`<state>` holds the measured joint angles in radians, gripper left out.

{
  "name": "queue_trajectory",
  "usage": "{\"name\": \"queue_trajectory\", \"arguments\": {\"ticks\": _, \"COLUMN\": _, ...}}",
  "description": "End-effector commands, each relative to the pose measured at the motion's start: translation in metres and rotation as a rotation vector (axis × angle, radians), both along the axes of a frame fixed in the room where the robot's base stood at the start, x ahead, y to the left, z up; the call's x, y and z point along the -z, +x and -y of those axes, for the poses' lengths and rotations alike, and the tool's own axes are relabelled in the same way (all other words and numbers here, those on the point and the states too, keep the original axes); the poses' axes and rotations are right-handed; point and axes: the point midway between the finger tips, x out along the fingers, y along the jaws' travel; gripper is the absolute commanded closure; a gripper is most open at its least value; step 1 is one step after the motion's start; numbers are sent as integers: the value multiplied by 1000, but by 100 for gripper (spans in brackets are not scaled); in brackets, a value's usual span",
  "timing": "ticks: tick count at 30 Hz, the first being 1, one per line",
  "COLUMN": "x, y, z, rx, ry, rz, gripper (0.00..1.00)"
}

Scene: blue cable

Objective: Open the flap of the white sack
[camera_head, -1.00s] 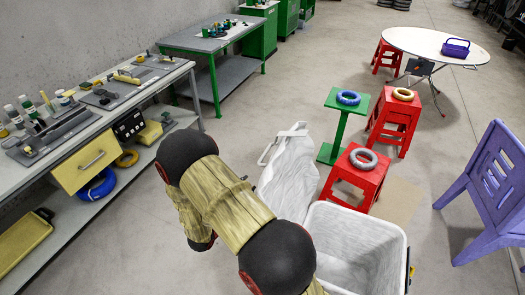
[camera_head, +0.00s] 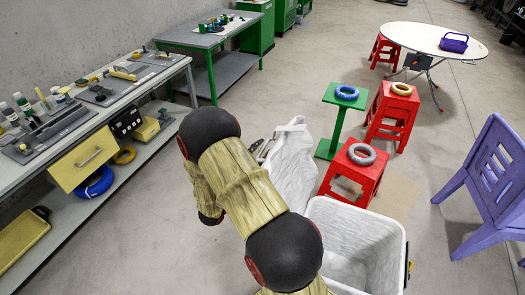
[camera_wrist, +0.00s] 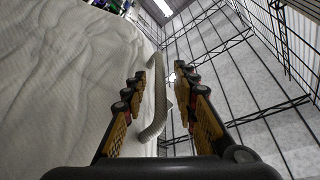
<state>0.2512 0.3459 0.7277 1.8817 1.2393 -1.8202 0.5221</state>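The white sack (camera_head: 294,165) stands in the middle of the head view, left of a red stool, with its lower part hidden behind my arm. Its pale cloth (camera_wrist: 65,85) fills the left of the wrist view. A curved whitish strip (camera_wrist: 158,100), seemingly the sack's flap edge or handle, stands out from the cloth. My gripper (camera_wrist: 163,100) is open, its fingers on either side of this strip with a gap on the right. In the head view my gripper (camera_head: 262,148) shows only partly, at the sack's upper left edge.
A white bin (camera_head: 358,235) stands in front of the sack. A red stool (camera_head: 352,175) with a grey ring and a green stand (camera_head: 335,120) with a blue ring are close on the right. A workbench (camera_head: 100,120) runs along the left. Black wire grid (camera_wrist: 250,70) shows at right in the wrist view.

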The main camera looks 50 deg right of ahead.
Motion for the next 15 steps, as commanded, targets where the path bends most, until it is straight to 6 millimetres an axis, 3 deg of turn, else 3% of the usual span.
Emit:
{"name": "queue_trajectory", "arguments": {"ticks": 11, "x": -2, "y": 0, "z": 7, "rx": -1, "ry": 0, "rz": 0, "gripper": 71}}
{"name": "queue_trajectory", "arguments": {"ticks": 15, "x": -2, "y": 0, "z": 7, "rx": -1, "ry": 0, "rz": 0, "gripper": 78}}
